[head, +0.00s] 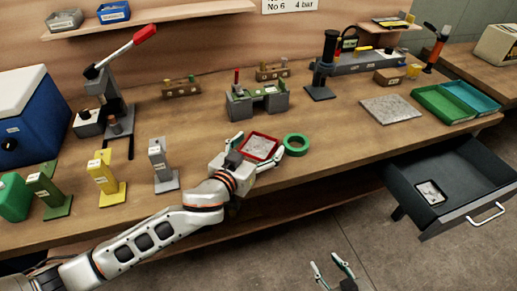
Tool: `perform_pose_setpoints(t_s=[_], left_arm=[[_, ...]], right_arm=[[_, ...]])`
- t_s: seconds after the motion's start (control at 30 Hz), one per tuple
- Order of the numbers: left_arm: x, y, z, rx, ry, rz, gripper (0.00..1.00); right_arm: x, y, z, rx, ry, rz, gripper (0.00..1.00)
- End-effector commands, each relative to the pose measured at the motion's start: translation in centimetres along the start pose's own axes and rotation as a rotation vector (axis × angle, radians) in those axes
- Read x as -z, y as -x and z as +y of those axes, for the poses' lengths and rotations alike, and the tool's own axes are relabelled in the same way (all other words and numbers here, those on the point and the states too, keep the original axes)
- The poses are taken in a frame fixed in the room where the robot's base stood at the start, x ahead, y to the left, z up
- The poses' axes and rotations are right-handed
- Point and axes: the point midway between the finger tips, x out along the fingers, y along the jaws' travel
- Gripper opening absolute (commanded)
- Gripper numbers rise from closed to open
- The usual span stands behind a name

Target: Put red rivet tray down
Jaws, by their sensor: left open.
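The red rivet tray (275,139), a small red-rimmed square with a pale speckled inside, is near the front edge of the wooden bench (330,140). It looks level and seems to rest on the bench top. My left gripper (258,145) is open, its fingers to either side of the tray; whether they touch it I cannot tell. My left arm hides part of the bench edge in front of the tray. My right gripper (331,268) is open and empty, low over the floor at the bottom of the picture.
A green ring (296,144) lies close to the tray's right side. A grey fixture (257,102) stands behind it. Yellow (105,178) and grey (161,166) stands are to the left. An open drawer (455,185) juts out at right. Bench right of the ring is clear.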

Motion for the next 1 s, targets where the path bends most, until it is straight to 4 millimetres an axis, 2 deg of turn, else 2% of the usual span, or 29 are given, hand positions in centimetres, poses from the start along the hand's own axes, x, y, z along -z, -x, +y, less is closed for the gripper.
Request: perform_pose_setpoints(t_s=[0.23, 0.4, 0.5, 0.77, 1.0], left_arm=[[0.0, -0.1, 0.0, 0.000, 0.001, 0.000, 0.79], [0.0, -0.1, 0.0, 0.000, 0.001, 0.000, 0.34], [0.1, -0.1, 0.0, 0.000, 0.001, 0.001, 0.28], [0.2, -0.1, 0.0, 0.000, 0.001, 0.002, 0.28], [2.2, 0.3, 0.0, 0.000, 0.003, 0.004, 0.28]], right_arm=[[0.3, 0.0, 0.1, -0.001, 0.000, 0.006, 0.40], [0.4, 0.1, 0.1, -0.001, 0.001, 0.007, 0.40], [0.4, 0.1, 0.1, -0.001, 0.001, 0.007, 0.40], [0.3, 0.1, 0.1, -0.001, 0.001, 0.005, 0.40], [0.5, 0.3, 0.1, 0.000, 0.002, 0.002, 0.40]])
